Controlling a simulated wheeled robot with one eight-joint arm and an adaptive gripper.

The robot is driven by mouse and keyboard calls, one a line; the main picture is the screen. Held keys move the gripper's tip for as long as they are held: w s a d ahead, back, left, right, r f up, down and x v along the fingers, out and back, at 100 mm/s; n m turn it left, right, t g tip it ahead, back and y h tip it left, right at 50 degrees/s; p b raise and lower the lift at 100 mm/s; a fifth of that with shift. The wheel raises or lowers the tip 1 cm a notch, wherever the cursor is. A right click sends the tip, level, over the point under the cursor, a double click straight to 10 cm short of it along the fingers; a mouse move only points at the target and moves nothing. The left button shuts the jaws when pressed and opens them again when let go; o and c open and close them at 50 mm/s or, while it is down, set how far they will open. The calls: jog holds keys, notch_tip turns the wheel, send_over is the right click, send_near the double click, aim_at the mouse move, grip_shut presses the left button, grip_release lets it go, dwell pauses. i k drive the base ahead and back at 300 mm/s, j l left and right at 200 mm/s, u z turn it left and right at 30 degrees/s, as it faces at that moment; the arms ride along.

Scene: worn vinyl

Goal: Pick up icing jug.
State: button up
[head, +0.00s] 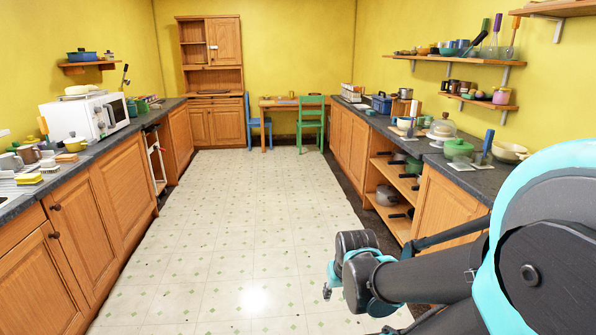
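I cannot pick out an icing jug for certain; items on the counters are small at this distance. Several mug- or jug-like vessels (28,154) stand at the near end of the left counter. My arm comes in from the lower right, over the floor. My gripper (329,284) is at the arm's far end, low in the picture and mostly hidden by the wrist. Its fingers do not show clearly. It is well away from both counters.
The tiled floor (220,220) between the counters is clear. The left counter holds a white microwave (88,116). The right counter holds a green pot (458,148) and a cream bowl (508,152). Wall shelves (450,60) hang above it. A green chair (311,120) stands at the back.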

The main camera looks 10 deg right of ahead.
aim_at(427, 119)
jog(key=i, duration=1.85)
jog(key=i+z, duration=0.25)
jog(key=i, duration=0.2)
jog(key=i+j+z, duration=0.2)
jog(key=i, duration=0.3)
jog(key=i+j+z, duration=0.25)
jog(key=i, duration=0.2)
jog(key=i+j+z, duration=0.2)
jog(key=i+j, duration=0.1)
jog(key=i, duration=0.1)
